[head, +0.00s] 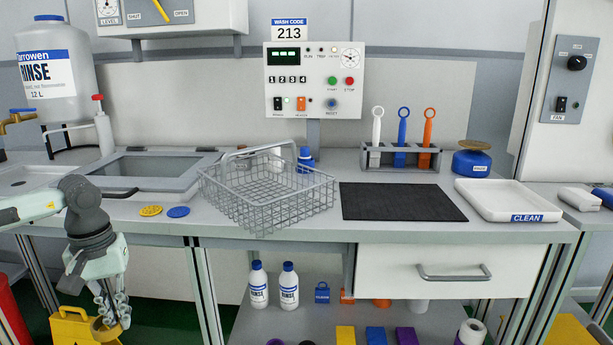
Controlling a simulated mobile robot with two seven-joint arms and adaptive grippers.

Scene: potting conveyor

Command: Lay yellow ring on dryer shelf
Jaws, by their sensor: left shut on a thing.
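My left gripper (112,310) points down in front of the bench at the lower left, below the bench top. My right gripper is not in view.
On the bench are a yellow disc (151,211), a blue disc (178,212), a wire basket (268,195), a black mat (400,202) and a white CLEAN tray (508,203). A yellow floor object (68,328) stands beside the gripper. Bottles (289,288) stand on the lower shelf.

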